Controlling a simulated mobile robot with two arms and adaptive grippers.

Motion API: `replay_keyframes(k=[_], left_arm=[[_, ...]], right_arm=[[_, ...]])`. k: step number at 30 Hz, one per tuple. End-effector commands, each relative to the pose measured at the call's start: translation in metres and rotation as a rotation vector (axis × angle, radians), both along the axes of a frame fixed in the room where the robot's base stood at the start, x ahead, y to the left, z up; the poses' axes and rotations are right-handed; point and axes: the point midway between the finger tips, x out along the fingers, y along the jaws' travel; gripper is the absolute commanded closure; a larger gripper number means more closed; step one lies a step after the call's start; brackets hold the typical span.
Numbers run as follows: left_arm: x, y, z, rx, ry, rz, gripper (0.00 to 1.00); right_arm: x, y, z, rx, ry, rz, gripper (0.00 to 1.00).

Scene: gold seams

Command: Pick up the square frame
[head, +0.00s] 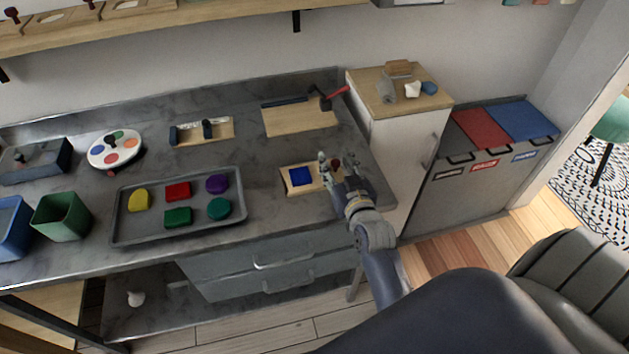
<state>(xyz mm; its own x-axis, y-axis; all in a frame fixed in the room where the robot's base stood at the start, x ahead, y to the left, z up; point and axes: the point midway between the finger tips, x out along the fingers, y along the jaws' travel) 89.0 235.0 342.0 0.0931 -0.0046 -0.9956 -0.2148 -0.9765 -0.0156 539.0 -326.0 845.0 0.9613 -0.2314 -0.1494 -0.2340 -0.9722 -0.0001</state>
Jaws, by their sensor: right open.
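A light wooden board with a blue square (301,177) set in it lies on the grey counter, right of the tray; I take this board (286,190) to be the square frame. A dark red knob (336,163) stands at its right end. My right gripper (339,161) is open, with its fingers spread on either side of the knob in the picture. I cannot tell whether they touch it. The gripper and wrist hide the right end of the board. My left gripper is not in view.
A grey tray (122,232) with several coloured pieces lies left of the board. A wooden board (300,118) with a red-handled tool (333,97) lies behind. A cabinet (400,150) stands close at right. Several knobbed frames sit on the shelf (170,30) above.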

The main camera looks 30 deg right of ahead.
Motion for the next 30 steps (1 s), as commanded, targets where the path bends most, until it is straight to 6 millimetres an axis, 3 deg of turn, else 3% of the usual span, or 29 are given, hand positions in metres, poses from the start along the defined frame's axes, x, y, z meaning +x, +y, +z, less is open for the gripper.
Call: replay_keyframes(k=[4, 10, 15, 16, 30], left_arm=[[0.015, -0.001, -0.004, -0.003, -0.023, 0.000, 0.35], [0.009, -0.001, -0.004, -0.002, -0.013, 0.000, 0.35], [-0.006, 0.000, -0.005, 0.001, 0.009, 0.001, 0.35], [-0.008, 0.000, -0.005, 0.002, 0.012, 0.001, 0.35], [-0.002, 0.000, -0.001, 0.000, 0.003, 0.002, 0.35]], right_arm=[[0.008, -0.002, -0.001, -0.001, 0.000, 0.000, 0.60], [0.008, -0.002, 0.000, -0.001, 0.000, 0.000, 0.60], [0.008, -0.002, 0.000, -0.001, 0.000, 0.000, 0.98], [0.008, -0.002, -0.001, -0.001, 0.000, 0.000, 1.00], [0.009, -0.002, 0.003, -0.001, -0.002, 0.000, 1.00]])
